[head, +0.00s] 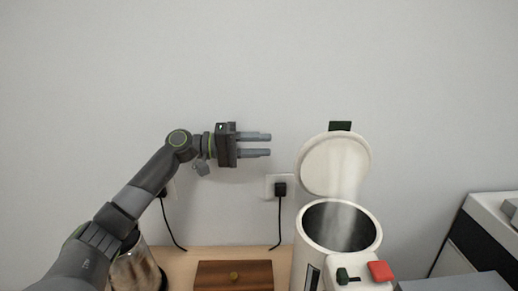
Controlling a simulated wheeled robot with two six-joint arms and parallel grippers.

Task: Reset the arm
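My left arm comes in from the lower left, and my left gripper (270,145) is held in the air in front of the wall. Its two fingers point right and stand apart with a clear gap, with nothing between them. It is left of and above the white pot (307,255) and level with the raised lid (325,165), apart from both. My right gripper is not in view.
Steam rises from the open pot, which has a red button (380,271). A wooden box (215,275) and a metal vessel (135,268) stand left of it. A corded plug (280,188) sits in the wall. A white and black unit (490,240) is at right.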

